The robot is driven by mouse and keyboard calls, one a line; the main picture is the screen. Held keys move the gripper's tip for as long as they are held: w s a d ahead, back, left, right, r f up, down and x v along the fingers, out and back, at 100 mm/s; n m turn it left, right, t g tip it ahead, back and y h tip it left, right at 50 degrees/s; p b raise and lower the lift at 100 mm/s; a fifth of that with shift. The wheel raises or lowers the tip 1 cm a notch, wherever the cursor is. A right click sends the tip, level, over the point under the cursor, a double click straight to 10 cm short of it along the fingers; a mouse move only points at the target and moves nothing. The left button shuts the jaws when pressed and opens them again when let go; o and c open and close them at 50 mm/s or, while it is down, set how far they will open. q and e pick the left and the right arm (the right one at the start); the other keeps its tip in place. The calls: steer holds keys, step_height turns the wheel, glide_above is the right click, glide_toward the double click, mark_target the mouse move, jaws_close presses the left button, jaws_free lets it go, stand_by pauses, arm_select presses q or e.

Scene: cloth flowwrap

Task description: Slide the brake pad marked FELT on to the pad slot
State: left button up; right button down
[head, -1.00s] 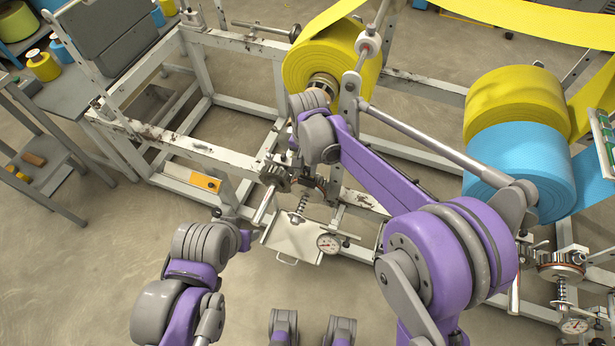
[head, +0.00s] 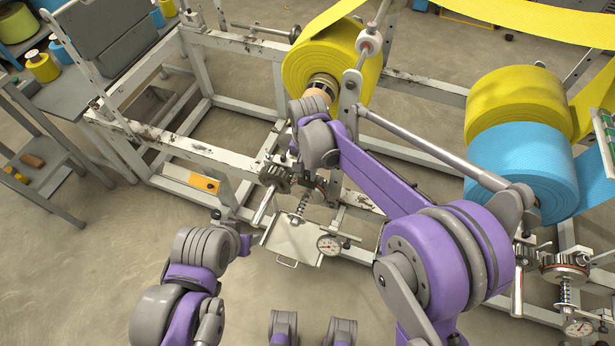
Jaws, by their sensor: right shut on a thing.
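My right gripper (head: 294,146) is at the frame's upright, just above the brake mechanism (head: 275,175) and below the front of the large yellow roll. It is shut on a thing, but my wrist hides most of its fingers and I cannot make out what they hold. I cannot read the mark FELT anywhere, nor pick out the brake pad with certainty. The pad slot is too small or too hidden to tell. My left arm's end (head: 240,241) is low at the left, apart from the frame; its fingers do not show clearly.
A yellow roll (head: 325,70) sits on the white frame. Yellow (head: 515,95) and blue (head: 515,170) rolls stand at the right. A dial gauge (head: 328,245) and metal tray (head: 287,240) are below the mechanism. A shelf with small blocks (head: 31,160) is at the left.

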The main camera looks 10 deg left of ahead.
mark_target(308, 172)
steer(key=shift+f, duration=0.1)
stand_by(0.3)
steer(key=c, duration=0.6)
jaws_free()
step_height(308, 172, up, 11)
steer(key=shift+f+p, duration=0.1)
steer(key=shift+p, duration=0.2)
